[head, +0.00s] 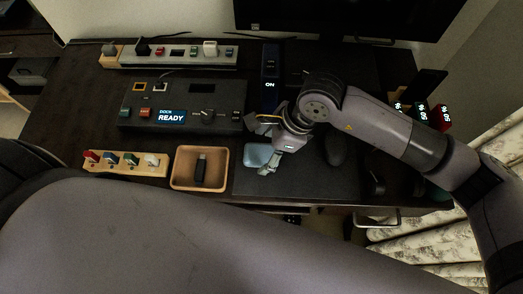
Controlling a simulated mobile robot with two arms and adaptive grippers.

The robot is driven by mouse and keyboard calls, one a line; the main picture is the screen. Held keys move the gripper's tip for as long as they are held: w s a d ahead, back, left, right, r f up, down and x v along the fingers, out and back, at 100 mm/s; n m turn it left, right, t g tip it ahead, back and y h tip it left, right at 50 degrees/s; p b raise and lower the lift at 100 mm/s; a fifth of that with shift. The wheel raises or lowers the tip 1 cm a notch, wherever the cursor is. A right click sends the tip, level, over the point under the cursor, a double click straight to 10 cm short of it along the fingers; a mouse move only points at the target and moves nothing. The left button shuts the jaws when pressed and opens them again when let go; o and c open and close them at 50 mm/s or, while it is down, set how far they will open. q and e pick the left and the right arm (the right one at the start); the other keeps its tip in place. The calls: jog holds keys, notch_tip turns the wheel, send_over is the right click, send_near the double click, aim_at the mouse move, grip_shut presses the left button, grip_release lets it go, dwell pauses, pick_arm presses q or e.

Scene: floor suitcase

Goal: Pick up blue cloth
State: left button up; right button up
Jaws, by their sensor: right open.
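The blue cloth (256,155) lies as a small pale-blue patch on the dark desk mat, right of the wooden tray. My right gripper (275,161) points down over the mat from the right, right beside the cloth's right edge and partly over it. Its fingers are open. I cannot tell whether a finger touches the cloth. My left gripper is not in view.
A wooden tray (176,180) with a black stick inside stands left of the cloth. A dark dock box (182,103) with a "READY" screen, a coloured switch block (125,164), a power strip (180,53) and a black mouse (335,151) surround it. A monitor (340,18) stands behind.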

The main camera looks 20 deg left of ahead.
aim_at(264, 153)
jog(key=shift+a+f, duration=0.25)
jog(key=shift+f, duration=0.4)
jog(key=shift+c, duration=0.4)
jog(key=c, duration=1)
jog(key=shift+c, duration=0.2)
notch_tip(264, 153, up, 20)
jog(key=b, duration=0.1)
